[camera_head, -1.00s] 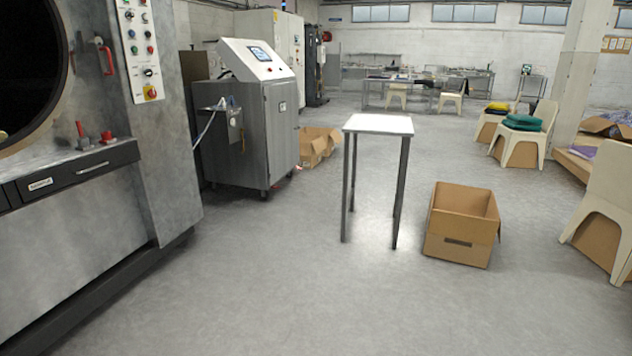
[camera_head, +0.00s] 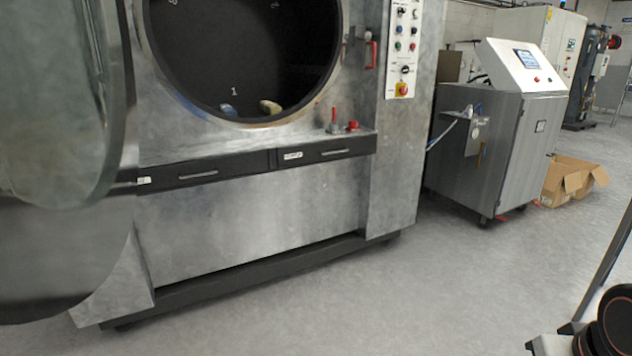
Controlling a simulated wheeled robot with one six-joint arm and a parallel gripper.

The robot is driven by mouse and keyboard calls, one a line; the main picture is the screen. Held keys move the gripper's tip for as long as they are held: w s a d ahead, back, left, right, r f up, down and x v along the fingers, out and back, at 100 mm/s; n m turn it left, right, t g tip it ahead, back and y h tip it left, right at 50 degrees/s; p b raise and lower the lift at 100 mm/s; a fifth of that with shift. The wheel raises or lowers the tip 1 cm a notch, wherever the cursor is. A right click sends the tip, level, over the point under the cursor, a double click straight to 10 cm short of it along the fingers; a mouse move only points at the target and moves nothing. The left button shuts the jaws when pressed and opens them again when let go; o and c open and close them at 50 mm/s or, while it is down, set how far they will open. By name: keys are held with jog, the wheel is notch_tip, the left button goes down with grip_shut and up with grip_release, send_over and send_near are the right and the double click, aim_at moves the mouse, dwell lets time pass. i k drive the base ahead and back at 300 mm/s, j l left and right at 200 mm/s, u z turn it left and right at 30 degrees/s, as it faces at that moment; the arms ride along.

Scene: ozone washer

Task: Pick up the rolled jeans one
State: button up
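In the head view, two small items lie at the bottom of the washer's dark open drum: a bluish one (camera_head: 228,110) and a tan one (camera_head: 270,107). They are too small to tell whether either is rolled jeans. The big grey washer (camera_head: 262,215) stands ahead of me with its round glass door (camera_head: 70,150) swung open at the left. Part of my own arm shows at the lower right corner. My gripper itself is not in view.
A steel control cabinet (camera_head: 505,150) stands right of the washer, with open cardboard boxes (camera_head: 570,182) beside it. A table leg (camera_head: 605,265) rises at the right edge. The grey floor before the washer is clear.

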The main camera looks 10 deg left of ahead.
aim_at(224, 108)
jog(key=i+j+u, duration=0.15)
jog(key=i+u, duration=0.25)
jog(key=i, duration=0.2)
jog(key=i+u, duration=0.45)
jog(key=i+l+u, duration=0.4)
jog(key=i, duration=0.25)
jog(key=j, duration=0.1)
